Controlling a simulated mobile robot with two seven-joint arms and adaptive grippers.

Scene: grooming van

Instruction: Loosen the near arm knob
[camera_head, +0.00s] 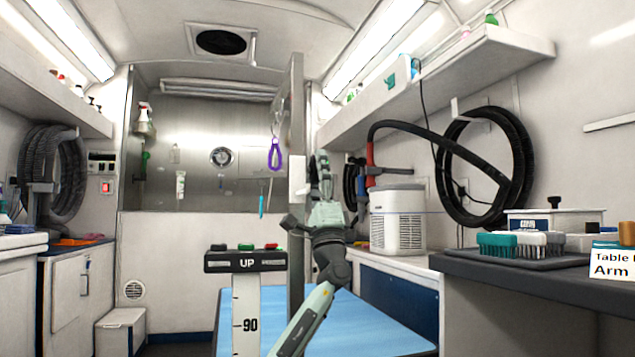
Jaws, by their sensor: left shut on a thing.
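A tall grey grooming post (296,110) rises from the blue-topped table (390,325) in the middle of the camera_head view. A pale clamp block (298,178) sits on the post at mid height. My left gripper (319,165) reaches up from below, with its fingers pointing up just right of this block. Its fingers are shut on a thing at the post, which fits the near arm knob. The knob itself is hidden behind the fingers, so its turn cannot be seen. My right gripper is out of view.
A purple loop (275,154) hangs left of the post. A black panel marked UP (246,261) tops a scaled white column in front. A white cylindrical unit (398,220) and a black hose (488,165) are at right. A dark counter (480,270) holds brushes (497,245).

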